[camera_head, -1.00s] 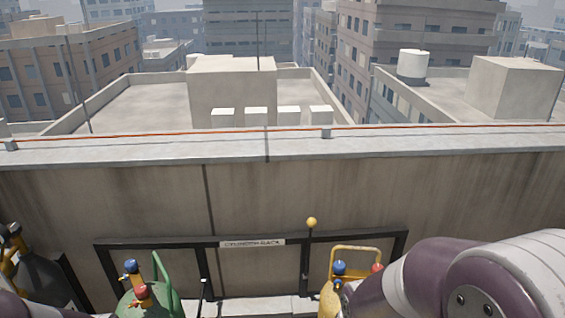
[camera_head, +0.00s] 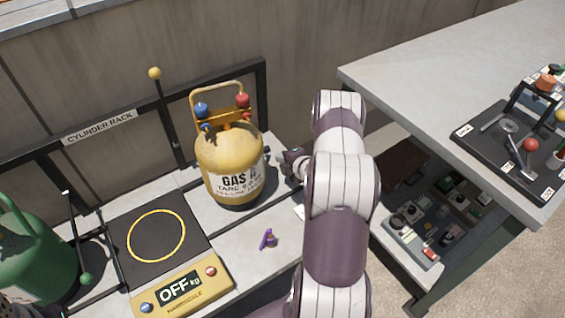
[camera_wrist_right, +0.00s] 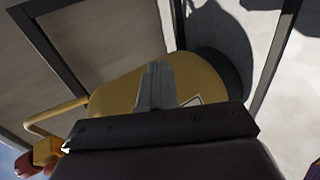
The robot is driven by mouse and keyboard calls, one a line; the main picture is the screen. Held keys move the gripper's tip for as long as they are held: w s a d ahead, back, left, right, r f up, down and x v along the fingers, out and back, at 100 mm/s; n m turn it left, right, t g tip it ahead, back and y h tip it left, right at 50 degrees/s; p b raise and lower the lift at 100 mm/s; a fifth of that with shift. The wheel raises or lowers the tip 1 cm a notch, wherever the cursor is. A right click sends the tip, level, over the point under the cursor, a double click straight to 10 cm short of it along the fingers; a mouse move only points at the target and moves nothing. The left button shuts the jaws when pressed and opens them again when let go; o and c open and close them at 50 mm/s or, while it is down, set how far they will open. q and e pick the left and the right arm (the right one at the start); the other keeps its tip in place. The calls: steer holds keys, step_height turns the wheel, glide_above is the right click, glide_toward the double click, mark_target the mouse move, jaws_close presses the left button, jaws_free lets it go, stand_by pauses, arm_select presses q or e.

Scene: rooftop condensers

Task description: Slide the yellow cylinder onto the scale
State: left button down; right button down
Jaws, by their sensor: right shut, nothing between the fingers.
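The yellow cylinder (camera_head: 229,165), labelled GAS H, stands upright on the pale shelf, to the right of the scale and apart from its plate. It has a yellow handle frame with a blue and a red knob. The scale has a black plate (camera_head: 190,250) with an empty yellow ring and a yellow front panel (camera_head: 182,289) reading OFF kg. My right gripper (camera_head: 289,163) is beside the cylinder's right side, small and partly hidden by my arm. In the right wrist view its shut, empty fingers (camera_wrist_right: 156,85) point at the yellow cylinder (camera_wrist_right: 122,92); contact is unclear. My left gripper is not visible.
A green cylinder (camera_head: 32,255) stands left of the scale. A dark rack rail with a CYLINDER RACK sign (camera_head: 99,127) runs behind. A small purple item (camera_head: 268,239) lies on the shelf before the cylinder. A workbench (camera_head: 440,62) with equipment stands at right.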

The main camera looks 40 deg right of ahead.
steer(key=b+x, duration=0.7)
steer(key=x, duration=0.4)
steer(key=shift+w+a+b, duration=0.4)
steer(key=shift+w+a, duration=0.05)
steer(key=shift+a, duration=0.25)
steer(key=shift+a+f, duration=0.1)
steer(key=shift+a, duration=0.05)
